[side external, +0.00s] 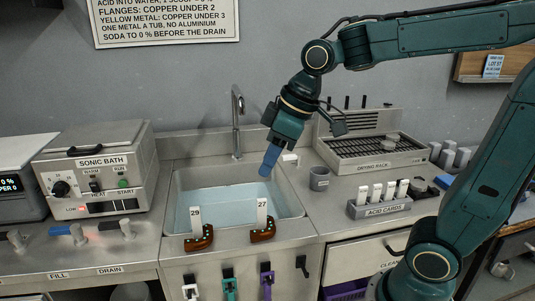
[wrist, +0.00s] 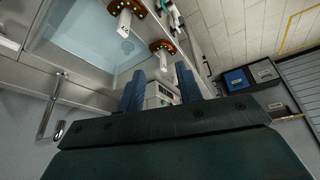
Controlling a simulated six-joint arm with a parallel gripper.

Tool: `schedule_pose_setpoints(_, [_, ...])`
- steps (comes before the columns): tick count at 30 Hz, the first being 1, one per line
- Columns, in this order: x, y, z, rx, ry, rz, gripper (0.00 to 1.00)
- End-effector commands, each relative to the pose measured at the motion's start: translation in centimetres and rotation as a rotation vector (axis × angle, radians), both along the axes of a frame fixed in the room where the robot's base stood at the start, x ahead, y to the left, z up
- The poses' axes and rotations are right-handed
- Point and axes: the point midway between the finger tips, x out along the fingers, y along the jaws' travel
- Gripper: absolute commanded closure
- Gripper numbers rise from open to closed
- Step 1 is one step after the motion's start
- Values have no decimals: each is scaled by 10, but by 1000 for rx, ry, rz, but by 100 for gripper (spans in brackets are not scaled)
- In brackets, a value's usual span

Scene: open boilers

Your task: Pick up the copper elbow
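I cannot make out a piece that is clearly the copper elbow. Two curved copper-brown pieces, one (side external: 199,240) under a white tag 29 and one (side external: 263,233) under a white tag 27, sit on the front rim of the sink (side external: 296,203); they also show in the wrist view (wrist: 139,8). I cannot tell whether either is the elbow. My gripper (side external: 268,172) points down above the back right part of the sink, apart from both pieces. In the wrist view its blue fingers (wrist: 160,88) stand apart with nothing held between them.
A faucet (side external: 236,120) rises behind the sink. A grey cup (side external: 319,179), a card holder (side external: 379,207) and a drying rack (side external: 372,150) stand to the right. The sonic bath (side external: 98,172) is at the left. Coloured handles hang below the front rim.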

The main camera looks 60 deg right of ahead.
Motion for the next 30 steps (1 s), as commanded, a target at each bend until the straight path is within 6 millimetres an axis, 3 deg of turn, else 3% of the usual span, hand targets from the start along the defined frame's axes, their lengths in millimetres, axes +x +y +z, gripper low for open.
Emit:
schedule_pose_setpoints(3, [28,3,-6,0,17,72,65])
schedule_pose_setpoints(15, [110,12,-39,18,39,305,65])
schedule_pose_setpoints(21, [132,14,-53,29,39,372,65])
schedule_pose_setpoints(30, [137,15,-56,31,38,389,65])
